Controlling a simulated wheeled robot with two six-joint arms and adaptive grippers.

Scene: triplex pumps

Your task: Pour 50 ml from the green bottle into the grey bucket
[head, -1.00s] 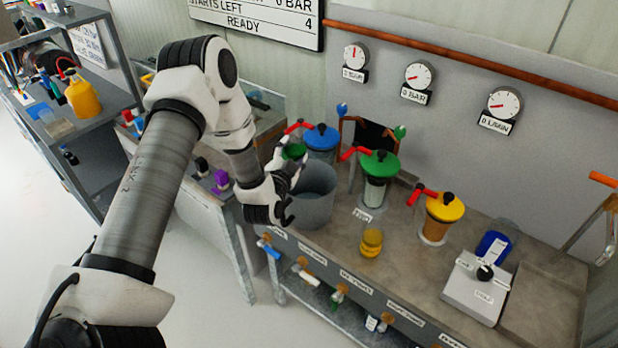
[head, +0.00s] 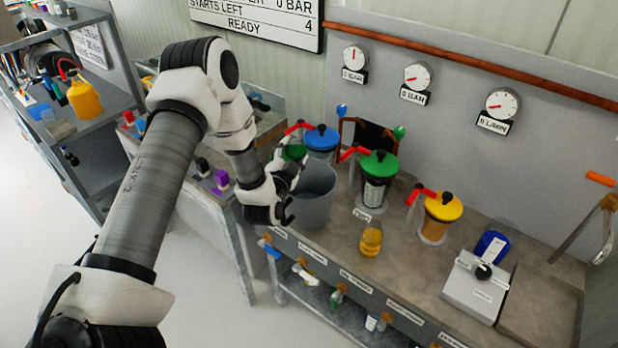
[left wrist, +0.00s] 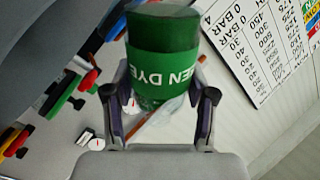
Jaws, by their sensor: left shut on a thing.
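The green bottle (head: 294,152) shows as a small green patch beyond my left gripper (head: 290,190) in the head view; the hand hides most of it. In the left wrist view the green bottle (left wrist: 163,55) sits between both fingers of my left gripper (left wrist: 160,105), which is shut on it. Its label ends in "EN DYE" and reads upside down there. The grey bucket (head: 316,205) stands on the bench just right of the hand, its rim close to the bottle. The liquid inside the bucket is hidden. My right gripper is out of view.
Pumps with blue (head: 321,138), green (head: 380,165) and yellow (head: 444,207) lids stand behind and right of the bucket. A jar of yellow liquid (head: 371,240) is near the front edge. A grey scale-like device (head: 475,286) and blue object (head: 492,246) are farther right.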

